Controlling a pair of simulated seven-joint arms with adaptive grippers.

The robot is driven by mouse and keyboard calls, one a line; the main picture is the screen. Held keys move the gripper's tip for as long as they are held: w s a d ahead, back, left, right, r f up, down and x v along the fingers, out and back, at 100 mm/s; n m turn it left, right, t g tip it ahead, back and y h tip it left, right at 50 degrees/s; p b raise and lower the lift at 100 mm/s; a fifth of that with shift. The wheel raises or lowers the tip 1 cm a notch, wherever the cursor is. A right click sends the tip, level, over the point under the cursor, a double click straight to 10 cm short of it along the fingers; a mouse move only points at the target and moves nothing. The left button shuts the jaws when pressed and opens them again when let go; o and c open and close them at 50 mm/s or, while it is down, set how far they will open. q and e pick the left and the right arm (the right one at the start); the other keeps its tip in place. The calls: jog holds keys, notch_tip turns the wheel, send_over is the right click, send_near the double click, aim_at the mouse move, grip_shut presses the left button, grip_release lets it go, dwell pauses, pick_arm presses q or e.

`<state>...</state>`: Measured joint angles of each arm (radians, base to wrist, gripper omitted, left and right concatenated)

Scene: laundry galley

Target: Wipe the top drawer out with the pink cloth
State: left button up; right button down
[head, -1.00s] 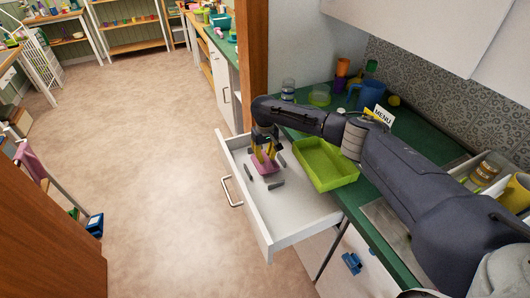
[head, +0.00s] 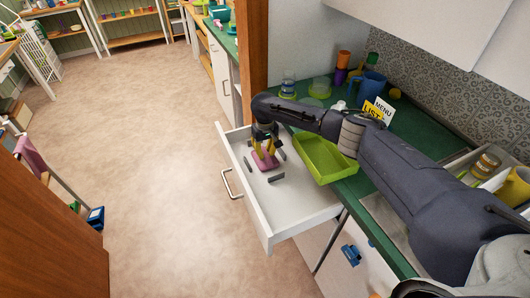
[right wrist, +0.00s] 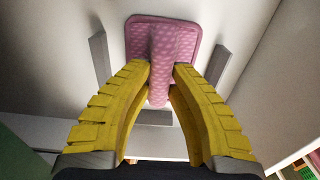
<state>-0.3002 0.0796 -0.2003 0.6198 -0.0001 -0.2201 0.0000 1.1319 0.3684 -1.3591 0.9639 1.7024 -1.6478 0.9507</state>
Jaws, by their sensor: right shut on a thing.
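The top drawer (head: 290,208) is pulled open under the green counter, with a white interior. My right gripper (head: 264,154) points down into it and is shut on the pink cloth (head: 262,165). In the right wrist view the yellow fingers pinch a raised ridge of the dotted pink cloth (right wrist: 142,36), and its flat part spreads beyond them, close to the drawer floor. I cannot tell whether it touches the floor. Grey bars lie around the cloth: one to the left (head: 248,163), one in front (head: 276,178) and one to the right (head: 281,154). My left gripper is not in view.
A lime green tray (head: 322,163) sits at the counter edge beside the drawer, under my right arm. A blue jug (head: 371,88), cups and cards stand behind on the counter (head: 430,133). A wooden post (head: 256,60) rises beyond the drawer.

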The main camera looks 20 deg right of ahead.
aim_at(269, 157)
jog(key=shift+f, duration=0.4)
dwell(0.5)
jog(key=shift+s, duration=0.1)
jog(key=shift+s+d, duration=0.15)
jog(key=shift+s, duration=0.8)
jog(key=shift+s+d, duration=0.1)
jog(key=shift+s, duration=0.8)
jog(key=shift+w, duration=0.1)
jog(key=shift+w+a+f, duration=0.1)
jog(key=shift+w+a, duration=0.05)
jog(key=shift+w, duration=0.75)
jog(key=shift+w+a+f, duration=0.1)
jog(key=shift+w, duration=0.8)
jog(key=shift+w, duration=0.15)
jog(key=shift+w+a+r, duration=0.1)
jog(key=shift+w+a, duration=0.05)
jog(key=shift+w, duration=0.75)
jog(key=shift+w+a, duration=0.1)
jog(key=shift+w, duration=0.8)
